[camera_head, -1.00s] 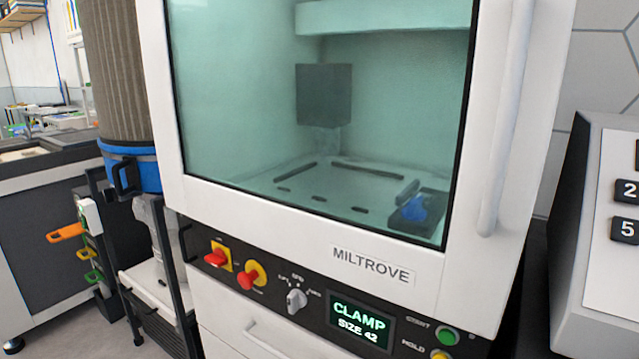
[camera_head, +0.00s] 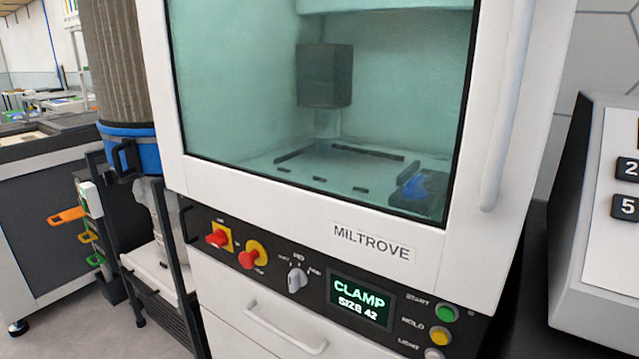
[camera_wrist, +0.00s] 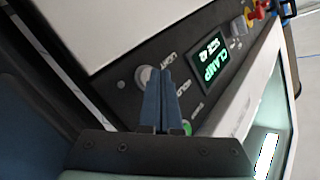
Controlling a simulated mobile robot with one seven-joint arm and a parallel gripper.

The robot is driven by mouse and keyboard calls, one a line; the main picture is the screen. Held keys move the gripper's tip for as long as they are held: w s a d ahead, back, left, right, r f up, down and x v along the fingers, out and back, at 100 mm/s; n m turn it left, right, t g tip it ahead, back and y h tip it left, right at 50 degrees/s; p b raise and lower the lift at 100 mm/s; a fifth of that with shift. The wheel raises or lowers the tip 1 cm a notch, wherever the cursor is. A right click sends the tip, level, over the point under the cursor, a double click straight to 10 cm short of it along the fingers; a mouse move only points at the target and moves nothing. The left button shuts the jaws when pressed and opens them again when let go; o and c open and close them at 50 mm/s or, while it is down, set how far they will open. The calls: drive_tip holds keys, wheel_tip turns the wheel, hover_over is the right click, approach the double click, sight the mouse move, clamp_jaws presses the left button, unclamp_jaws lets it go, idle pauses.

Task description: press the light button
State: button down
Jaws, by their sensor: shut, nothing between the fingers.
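The light button (camera_wrist: 144,78) is a pale round knob on the black control panel in the wrist view, beside the "LIGHT" label. In the head view the light button (camera_head: 435,353) is only partly visible at the bottom edge. My gripper (camera_wrist: 160,72) is shut and empty, its dark blue fingers pointing at the panel. In the wrist view the fingertips overlap the right side of the light button; I cannot tell whether they touch it. The fingers hide the hold button there. My gripper is not in the head view.
The green start button (camera_head: 448,314) and yellow hold button (camera_head: 439,335) sit close above the light button. A display (camera_head: 361,303) reads "CLAMP SIZE 42". The Miltrove cabinet's door (camera_head: 320,120) is closed. A keypad unit (camera_head: 590,250) stands to the right.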

drive_tip(key=shift+w+d+r+b, duration=0.25)
drive_tip(key=shift+w+r+b, duration=0.2)
drive_tip(key=shift+b, duration=0.1)
idle(1.1)
drive_tip(key=shift+s, duration=0.15)
idle(0.4)
drive_tip(key=shift+s+a+f+p, duration=0.2)
drive_tip(key=shift+s+a, duration=0.3)
drive_tip(key=shift+s, duration=0.25)
drive_tip(key=shift+s+a+f+p, duration=0.1)
drive_tip(key=shift+s+a+p, duration=0.15)
drive_tip(key=shift+s+a, duration=0.4)
drive_tip(key=shift+s+a+f+p, duration=0.2)
drive_tip(key=shift+s+a, duration=0.2)
drive_tip(key=shift+s, duration=0.45)
drive_tip(key=shift+s, duration=0.1)
idle(0.5)
drive_tip(key=s+a+p, duration=0.1)
drive_tip(key=s+p, duration=0.1)
drive_tip(key=s+a+p, duration=0.2)
drive_tip(key=shift+p, duration=0.35)
